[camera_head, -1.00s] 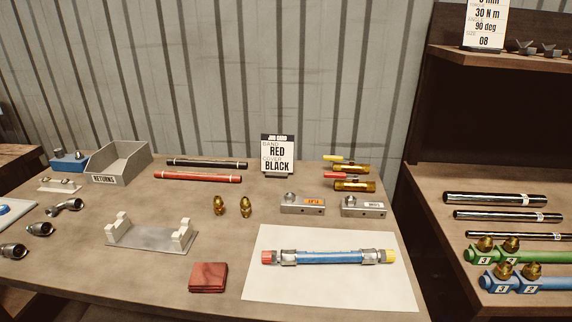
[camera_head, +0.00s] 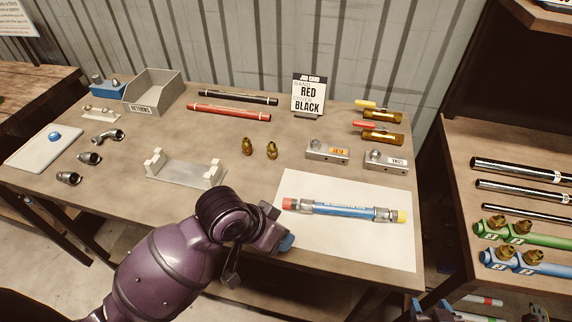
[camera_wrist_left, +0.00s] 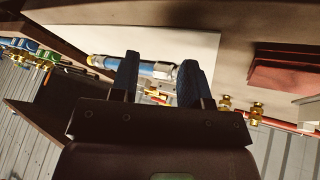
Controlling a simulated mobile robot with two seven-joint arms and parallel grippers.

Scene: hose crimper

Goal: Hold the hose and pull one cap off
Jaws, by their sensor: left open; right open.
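The blue hose (camera_head: 345,211) lies on a white sheet (camera_head: 350,250), with metal fittings at both ends. A red cap (camera_head: 288,204) is on its left end and a yellow cap (camera_head: 401,216) on its right end. My left gripper (camera_head: 279,241) is just in front of the sheet's left edge, its fingers mostly hidden by my wrist. In the left wrist view, its open fingers (camera_wrist_left: 158,82) frame the hose (camera_wrist_left: 120,67) beyond them, and the red cap cannot be made out. My right gripper (camera_head: 437,313) is open at the bottom edge, partly cut off, apart from the hose.
A grey cradle (camera_head: 185,175) with white posts stands left of the sheet. A folded red cloth (camera_wrist_left: 285,72) shows in the left wrist view. A shelf of tubes (camera_head: 520,185) stands at right.

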